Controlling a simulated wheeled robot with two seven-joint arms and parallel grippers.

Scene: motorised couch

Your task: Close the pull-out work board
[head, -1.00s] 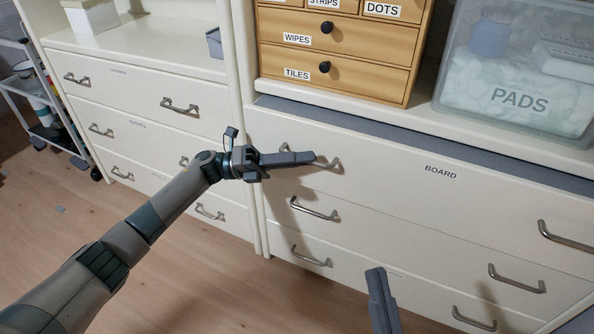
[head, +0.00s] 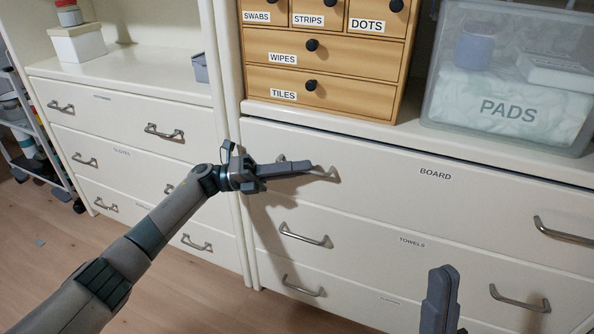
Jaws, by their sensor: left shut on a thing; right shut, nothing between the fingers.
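The pull-out work board's white front (head: 400,190), labelled BOARD, is nearly flush under the countertop. A thin dark line shows above it, mostly toward the right. None of the board's grey top surface shows. My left gripper (head: 308,168) is shut on the board's left handle (head: 330,173), and its fingers hide part of that handle. The board's right handle (head: 562,231) is free. My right gripper (head: 446,272) is shut and empty, in front of the TOWELS drawer, apart from any handle.
The TOWELS drawer (head: 375,250) and another drawer lie below the board. A wooden drawer box (head: 330,82) and a clear PADS bin (head: 505,100) stand on the counter above. A neighbouring cabinet (head: 130,110) and a trolley (head: 28,150) stand left.

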